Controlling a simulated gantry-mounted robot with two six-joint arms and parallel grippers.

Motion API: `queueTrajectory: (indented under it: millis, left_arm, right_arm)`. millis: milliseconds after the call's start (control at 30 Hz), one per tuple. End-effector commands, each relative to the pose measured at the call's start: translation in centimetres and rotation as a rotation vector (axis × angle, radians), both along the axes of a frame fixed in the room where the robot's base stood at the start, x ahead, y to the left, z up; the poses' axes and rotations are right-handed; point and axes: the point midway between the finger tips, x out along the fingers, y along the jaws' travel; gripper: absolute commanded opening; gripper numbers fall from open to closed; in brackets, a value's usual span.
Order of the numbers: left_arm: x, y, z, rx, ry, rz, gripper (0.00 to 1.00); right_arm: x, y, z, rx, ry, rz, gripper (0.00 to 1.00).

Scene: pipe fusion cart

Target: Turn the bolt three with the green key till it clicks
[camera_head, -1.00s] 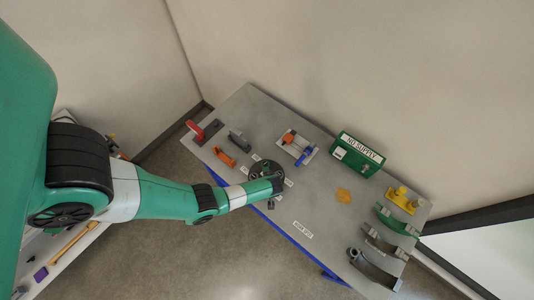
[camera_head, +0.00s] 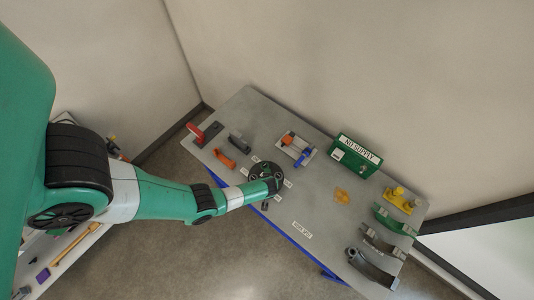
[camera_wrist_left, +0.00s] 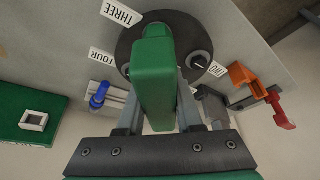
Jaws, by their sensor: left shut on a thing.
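My left gripper (camera_wrist_left: 160,120) is shut on the green key (camera_wrist_left: 154,75) in the left wrist view. The key's long green body reaches over the dark round flange (camera_wrist_left: 189,29). The label THREE (camera_wrist_left: 122,12) is beside the key's far end. Bolt three is hidden, and I cannot tell whether the key is seated on it. Another bolt (camera_wrist_left: 201,61) shows near the label TWO (camera_wrist_left: 216,69). In the head view my left gripper (camera_head: 272,185) is at the flange (camera_head: 262,168), partly covering it. My right gripper is not in view.
The grey table (camera_head: 314,200) has free room right of the flange. A green NO SUPPLY box (camera_head: 356,155) stands at the back. A blue-and-orange clamp (camera_head: 297,148), an orange tool (camera_head: 224,158) and a red-handled tool (camera_head: 196,133) lie nearby. Curved clamps (camera_head: 372,268) lie at right.

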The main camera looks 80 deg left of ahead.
Motion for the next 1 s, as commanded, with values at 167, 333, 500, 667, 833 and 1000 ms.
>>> queueTrajectory:
  millis: [167,333,500,667,833,1000]
  left_arm:
    - [0.03,-0.02,0.18,0.000,0.001,-0.056,0.00]
    - [0.10,-0.04,0.04,0.000,0.000,-0.142,0.00]
    - [0.14,-0.05,0.00,0.000,0.000,-0.148,0.00]
    - [0.10,-0.06,-0.03,-0.001,0.000,-0.179,0.00]
    - [0.30,-0.13,0.00,0.000,-0.002,-0.357,0.00]
    - [0.37,-0.22,0.00,0.000,0.000,-0.410,0.00]
  right_arm:
    - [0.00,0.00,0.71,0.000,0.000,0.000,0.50]
    - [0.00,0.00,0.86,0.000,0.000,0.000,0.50]
    - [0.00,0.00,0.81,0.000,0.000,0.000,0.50]
    - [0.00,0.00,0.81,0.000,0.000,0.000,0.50]
    - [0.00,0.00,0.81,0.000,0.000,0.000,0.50]
    - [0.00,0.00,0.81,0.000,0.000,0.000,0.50]
